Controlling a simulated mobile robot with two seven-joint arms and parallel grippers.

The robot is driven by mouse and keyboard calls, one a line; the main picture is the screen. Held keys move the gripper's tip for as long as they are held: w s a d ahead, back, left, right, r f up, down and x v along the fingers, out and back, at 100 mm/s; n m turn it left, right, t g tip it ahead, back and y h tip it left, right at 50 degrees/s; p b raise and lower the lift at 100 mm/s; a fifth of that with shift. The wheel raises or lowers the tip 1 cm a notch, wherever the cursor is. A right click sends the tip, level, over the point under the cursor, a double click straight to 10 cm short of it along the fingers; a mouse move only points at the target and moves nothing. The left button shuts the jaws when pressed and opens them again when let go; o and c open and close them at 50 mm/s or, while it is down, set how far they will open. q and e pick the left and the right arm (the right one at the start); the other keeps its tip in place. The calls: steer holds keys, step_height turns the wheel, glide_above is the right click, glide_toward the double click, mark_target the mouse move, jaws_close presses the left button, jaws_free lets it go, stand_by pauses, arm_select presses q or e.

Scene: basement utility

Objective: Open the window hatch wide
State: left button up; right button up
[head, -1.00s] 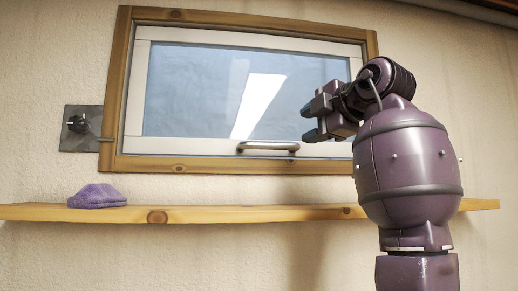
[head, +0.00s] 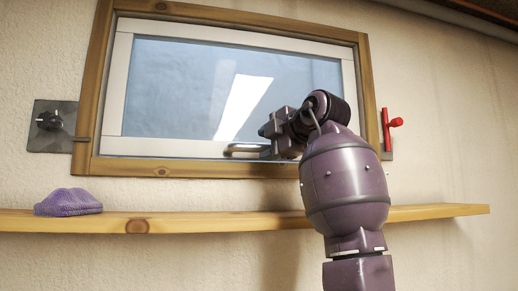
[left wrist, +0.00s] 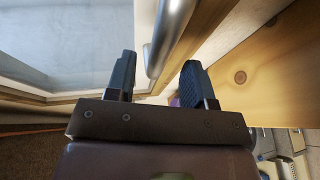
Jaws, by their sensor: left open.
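The window hatch is a white-framed pane (head: 185,88) and sits flush, as far as I can see, in a wooden frame (head: 81,100). A metal bar handle (head: 243,148) is on its bottom rail; its right end is hidden behind my left gripper (head: 268,139). In the left wrist view, my left gripper (left wrist: 158,62) is open, with the handle (left wrist: 165,35) in line with the gap between its fingers. I cannot tell whether a finger touches it. My right gripper is not in view.
A red-handled catch (head: 391,122) is right of the frame. A dark plate with a black knob (head: 49,121) is on the left. Below runs a wooden shelf (head: 220,222) with a purple cloth (head: 68,202) on its left part.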

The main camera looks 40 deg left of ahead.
mark_target(262, 147)
arm_select(q)
steer(key=shift+x, duration=1.75)
jaws_close()
